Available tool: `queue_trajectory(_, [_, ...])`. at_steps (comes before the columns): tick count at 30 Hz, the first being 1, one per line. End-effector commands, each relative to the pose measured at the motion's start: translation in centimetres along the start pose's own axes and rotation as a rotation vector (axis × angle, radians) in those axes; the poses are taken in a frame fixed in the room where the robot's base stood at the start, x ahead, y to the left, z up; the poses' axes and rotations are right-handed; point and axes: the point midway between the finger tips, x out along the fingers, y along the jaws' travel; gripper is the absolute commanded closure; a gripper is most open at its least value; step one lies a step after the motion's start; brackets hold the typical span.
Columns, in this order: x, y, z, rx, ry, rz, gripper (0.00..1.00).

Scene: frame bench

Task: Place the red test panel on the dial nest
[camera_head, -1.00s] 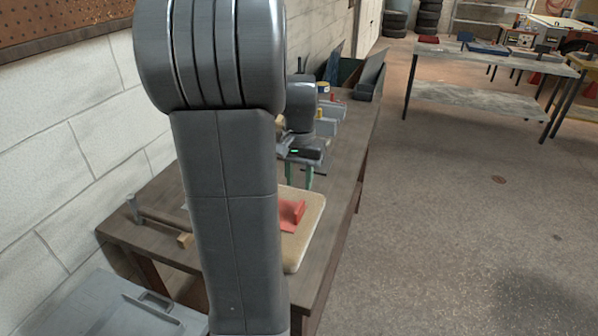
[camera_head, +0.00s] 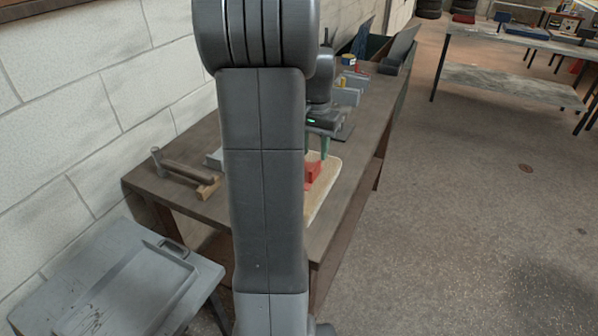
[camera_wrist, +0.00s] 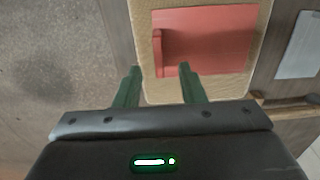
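The red test panel (camera_wrist: 215,40) lies flat on a tan padded board (camera_wrist: 148,20) on the bench. A raised red ridge (camera_wrist: 158,52) runs along its left edge in the wrist view. In the head view the panel (camera_head: 313,172) is partly hidden by my arm. My gripper (camera_wrist: 160,68) is open and empty, its two green fingers apart, on either side of the line of the ridge. It appears still above or just short of the panel; contact cannot be told. I cannot make out the dial nest for certain.
A hammer (camera_head: 187,171) and a small wooden block (camera_head: 208,188) lie on the bench at left. Grey blocks (camera_head: 347,95) stand farther along it. A grey tray-topped stand (camera_head: 130,290) is at front left. Open floor (camera_head: 450,220) lies to the right.

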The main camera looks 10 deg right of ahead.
Motion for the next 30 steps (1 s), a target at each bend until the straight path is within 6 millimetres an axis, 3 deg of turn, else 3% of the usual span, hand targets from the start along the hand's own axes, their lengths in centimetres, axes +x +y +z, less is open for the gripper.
queue_trajectory(5, [1.2, 0.0, 0.1, 0.0, -0.002, 0.001, 0.64])
queue_trajectory(15, [5.6, 0.2, 0.5, 0.0, -0.002, 0.001, 0.64])
queue_trajectory(23, [6.1, 0.2, 0.5, 0.0, 0.0, 0.0, 0.64])
queue_trajectory(24, [6.1, 0.2, 0.5, 0.0, 0.0, 0.0, 0.66])
queue_trajectory(30, [6.0, 0.2, 0.5, 0.0, 0.0, 0.0, 1.0])
